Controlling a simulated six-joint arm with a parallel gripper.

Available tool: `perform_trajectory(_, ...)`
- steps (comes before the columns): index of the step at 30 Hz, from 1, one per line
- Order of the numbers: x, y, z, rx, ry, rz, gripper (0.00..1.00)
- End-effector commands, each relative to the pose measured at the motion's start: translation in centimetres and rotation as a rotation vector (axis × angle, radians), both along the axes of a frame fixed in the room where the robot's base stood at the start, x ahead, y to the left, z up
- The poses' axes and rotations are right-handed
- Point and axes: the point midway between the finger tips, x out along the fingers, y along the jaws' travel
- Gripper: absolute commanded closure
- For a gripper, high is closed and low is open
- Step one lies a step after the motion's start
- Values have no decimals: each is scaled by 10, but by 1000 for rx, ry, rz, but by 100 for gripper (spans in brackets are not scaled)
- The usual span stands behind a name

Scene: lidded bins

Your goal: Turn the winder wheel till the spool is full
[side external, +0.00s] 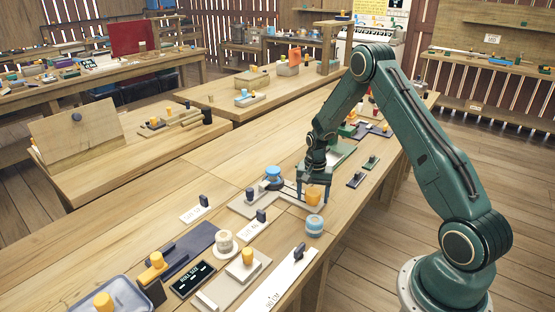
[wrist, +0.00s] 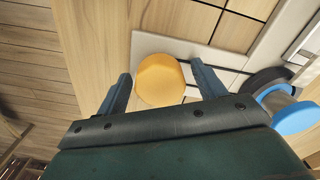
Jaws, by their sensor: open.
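The winder's orange, many-sided knob (side external: 313,196) stands at the right end of a pale base plate (side external: 243,207). A blue-topped spool (side external: 273,172) sits on the same plate, left of the knob. My gripper (side external: 314,183) is lowered over the knob with its fingers apart. In the wrist view the orange knob (wrist: 160,82) lies between the two fingertips, with a small gap on each side. The blue-topped spool (wrist: 292,116) shows at the right edge, beside a dark round part. How full the spool is cannot be told.
A loose blue-and-white reel (side external: 314,226) stands just in front of the knob, near the bench edge.

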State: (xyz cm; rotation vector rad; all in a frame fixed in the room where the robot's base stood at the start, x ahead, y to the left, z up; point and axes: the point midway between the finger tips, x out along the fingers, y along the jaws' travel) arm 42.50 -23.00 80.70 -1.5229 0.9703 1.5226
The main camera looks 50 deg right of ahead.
Motion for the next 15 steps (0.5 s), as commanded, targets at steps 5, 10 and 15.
perform_trajectory(5,0,0,9,0,-1,0,31)
perform_trajectory(10,0,0,26,-1,-2,0,31)
perform_trajectory(15,1,0,52,-2,-3,0,31)
